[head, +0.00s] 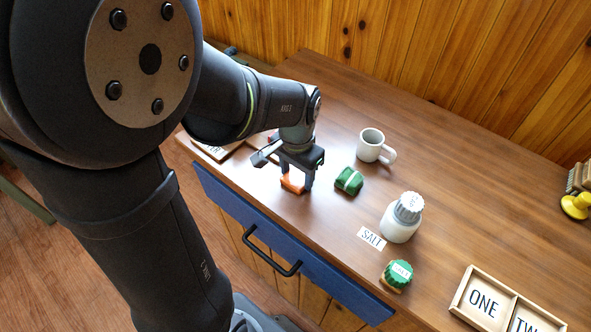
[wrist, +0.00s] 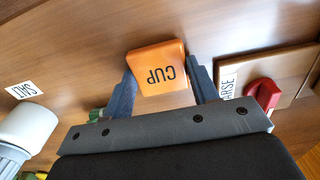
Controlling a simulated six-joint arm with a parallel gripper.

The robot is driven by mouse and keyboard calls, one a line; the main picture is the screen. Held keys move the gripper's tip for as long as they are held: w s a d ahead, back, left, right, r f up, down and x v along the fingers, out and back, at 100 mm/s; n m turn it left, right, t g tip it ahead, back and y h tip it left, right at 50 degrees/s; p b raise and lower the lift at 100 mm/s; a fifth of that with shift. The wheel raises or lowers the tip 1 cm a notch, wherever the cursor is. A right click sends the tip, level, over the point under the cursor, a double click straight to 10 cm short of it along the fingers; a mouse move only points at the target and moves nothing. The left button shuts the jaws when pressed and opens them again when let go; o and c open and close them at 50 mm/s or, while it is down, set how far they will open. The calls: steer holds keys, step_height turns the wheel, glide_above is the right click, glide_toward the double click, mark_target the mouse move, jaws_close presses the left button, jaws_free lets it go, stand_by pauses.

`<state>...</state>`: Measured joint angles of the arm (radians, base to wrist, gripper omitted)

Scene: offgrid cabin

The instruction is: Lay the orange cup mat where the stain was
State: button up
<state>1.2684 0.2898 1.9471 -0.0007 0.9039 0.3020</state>
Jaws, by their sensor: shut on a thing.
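The orange cup mat (head: 291,186) is a small block with rounded corners. In the wrist view its face (wrist: 158,66) reads "CUP", upside down. My gripper (head: 296,182) is shut on it, with one finger on each side; the fingers also show in the wrist view (wrist: 162,84). The mat is at or just above the wooden counter, near its front edge; I cannot tell whether it touches. No stain shows on the visible counter. A white mug (head: 371,143) stands upright behind and to the right of my gripper.
A green block with a pale band (head: 349,180) lies close right of my gripper. Further right are a white jar (head: 400,222), a SALT label (head: 371,238), a green-topped piece (head: 397,274) and a wooden tray (head: 463,302). A labelled board (wrist: 285,68) with a red knob (wrist: 265,92) lies left.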

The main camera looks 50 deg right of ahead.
mark_target(297, 177)
steer(key=shift+f, duration=0.1)
steer(key=o, duration=1)
steer(key=shift+c, duration=0.2)
step_height(297, 177, up, 12)
